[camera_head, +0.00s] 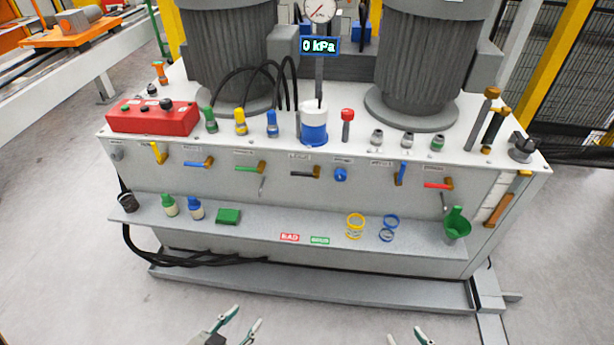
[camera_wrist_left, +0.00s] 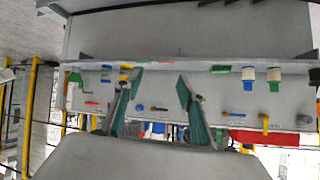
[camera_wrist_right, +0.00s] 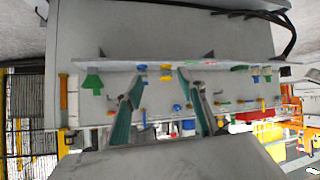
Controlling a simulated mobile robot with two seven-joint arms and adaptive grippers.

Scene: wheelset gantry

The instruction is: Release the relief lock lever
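The front panel of the hydraulic unit carries a row of levers: a yellow one (camera_head: 158,152), a blue one (camera_head: 198,163), a green one (camera_head: 248,168), a black one (camera_head: 305,173), an upright blue one (camera_head: 401,174) and a red one (camera_head: 437,184). A round blue knob (camera_head: 341,174) sits among them. The small labels are unreadable, so I cannot tell which is the relief lock lever. My left gripper (camera_head: 245,317) is open and empty, low in front of the unit. My right gripper (camera_head: 407,338) is open and empty, mostly below the head view's edge.
A shelf (camera_head: 270,226) juts out below the levers, holding bottles, a green block (camera_head: 228,216), yellow rings (camera_head: 355,226), blue rings (camera_head: 389,228) and a green funnel (camera_head: 456,225). A red control box (camera_head: 153,117) and a gauge reading 0 kPa (camera_head: 319,46) are above. Floor in front is clear.

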